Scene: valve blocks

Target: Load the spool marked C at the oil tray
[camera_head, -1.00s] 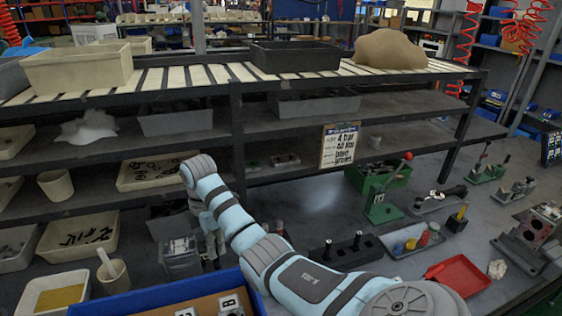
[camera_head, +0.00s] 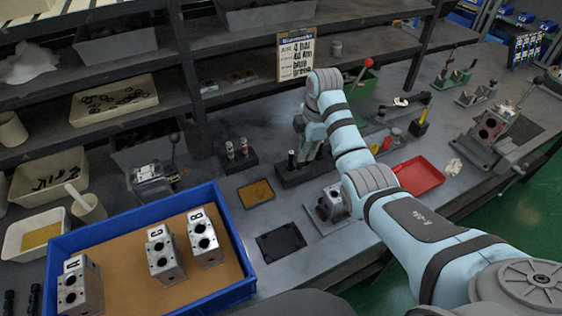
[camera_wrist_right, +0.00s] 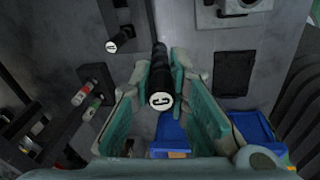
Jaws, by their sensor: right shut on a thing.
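In the right wrist view, the spool marked C (camera_wrist_right: 160,101) is a black rod with a white end cap, between the teal fingers of my right gripper (camera_wrist_right: 160,70). The gripper is shut on it. In the head view the right gripper (camera_head: 309,150) hangs over the black spool rack (camera_head: 298,176); the arm hides the spool there. Another black spool (camera_wrist_right: 121,38) with a marked white cap shows beside it. A small dark tray with an amber surface (camera_head: 257,194) lies left of the rack. A white tray with yellow contents (camera_head: 42,236) stands far left; I cannot tell which is the oil tray.
A blue tray (camera_head: 236,258) holds marked valve blocks (camera_head: 166,257). A metal block in a fixture (camera_head: 332,204) and a dark pad (camera_head: 281,242) lie nearby. A red tray (camera_head: 418,175) sits at the right.

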